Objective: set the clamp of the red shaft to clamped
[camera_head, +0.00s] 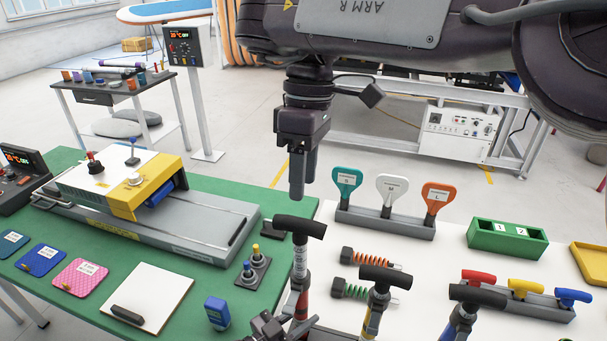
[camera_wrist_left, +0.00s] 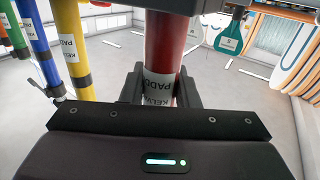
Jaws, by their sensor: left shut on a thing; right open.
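The red shaft (camera_head: 303,306) stands roughly upright at the bottom centre of the head view, with a black T-handle (camera_head: 300,226) on top. In the left wrist view the red shaft (camera_wrist_left: 172,40) is a red tube with a white label. My left gripper (camera_head: 283,328) is shut on it, and its fingers sit either side of the tube in the wrist view (camera_wrist_left: 162,92). My right gripper (camera_head: 303,172) is open and empty, pointing down above and behind the T-handle. I cannot make out the red shaft's clamp or its setting.
Black-handled yellow (camera_head: 373,318) and blue (camera_head: 461,322) shafts stand to the right. Behind them are orange and green springs (camera_head: 368,258), a grey paddle rack (camera_head: 385,222) and a green box (camera_head: 507,239). A grey rack (camera_head: 530,303) holds coloured T-handles. A green workbench (camera_head: 255,197) lies left.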

